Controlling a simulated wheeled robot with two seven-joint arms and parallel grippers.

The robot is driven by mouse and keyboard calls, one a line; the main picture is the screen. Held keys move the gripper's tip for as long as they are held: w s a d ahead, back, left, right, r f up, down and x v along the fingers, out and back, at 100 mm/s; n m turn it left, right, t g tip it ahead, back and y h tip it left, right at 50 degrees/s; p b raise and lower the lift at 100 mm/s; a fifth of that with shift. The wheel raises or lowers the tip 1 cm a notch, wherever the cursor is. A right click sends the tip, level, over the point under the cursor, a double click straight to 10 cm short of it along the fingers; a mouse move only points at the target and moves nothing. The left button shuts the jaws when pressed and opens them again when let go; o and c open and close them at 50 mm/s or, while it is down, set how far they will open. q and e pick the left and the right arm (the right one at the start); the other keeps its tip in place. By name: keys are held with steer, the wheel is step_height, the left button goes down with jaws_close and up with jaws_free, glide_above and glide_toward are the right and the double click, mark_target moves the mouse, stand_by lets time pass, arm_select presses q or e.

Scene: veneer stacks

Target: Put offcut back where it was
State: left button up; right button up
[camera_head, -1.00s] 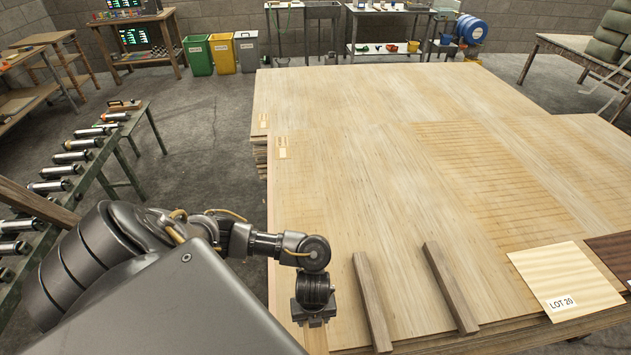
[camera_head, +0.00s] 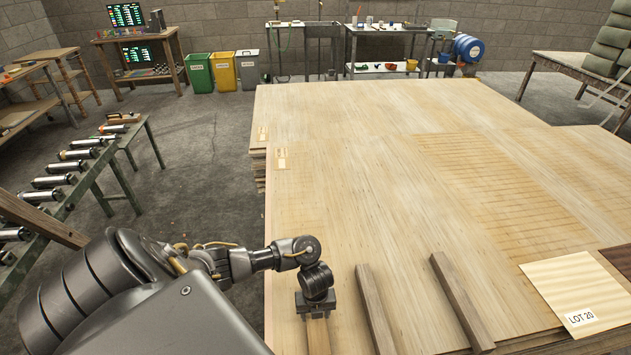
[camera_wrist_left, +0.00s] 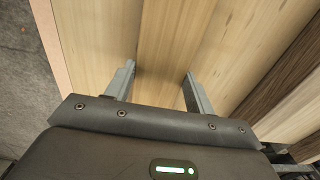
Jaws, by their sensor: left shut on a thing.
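The offcut (camera_head: 318,338) is a narrow strip of light wood. It lies between the fingers of my left gripper (camera_head: 316,312), at the near left part of the veneer stack. The wrist view shows the offcut (camera_wrist_left: 164,50) running away from me between the two grey fingers of the gripper (camera_wrist_left: 160,88), which is shut on it. The stack's pale top sheet (camera_head: 370,180) is below and beyond it. Whether the offcut touches the sheet or hangs just above it, I cannot tell. My right gripper is not in view.
Two dark wood strips (camera_head: 374,310) (camera_head: 461,300) lie right of the gripper. A pale sample sheet marked LOT 20 (camera_head: 570,285) lies farther right, beside a dark sheet (camera_head: 622,262). A roller stand (camera_head: 110,160) is at left. The stack's middle is clear.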

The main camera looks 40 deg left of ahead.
arm_select(q)
steer(key=shift+f, duration=0.4)
steer(key=shift+f, duration=0.1)
steer(key=o, duration=0.6)
steer(key=shift+f, duration=0.1)
steer(key=o, duration=0.5)
step_height(320, 180, up, 12)
steer(key=p, duration=0.6)
steer(key=shift+r, duration=0.2)
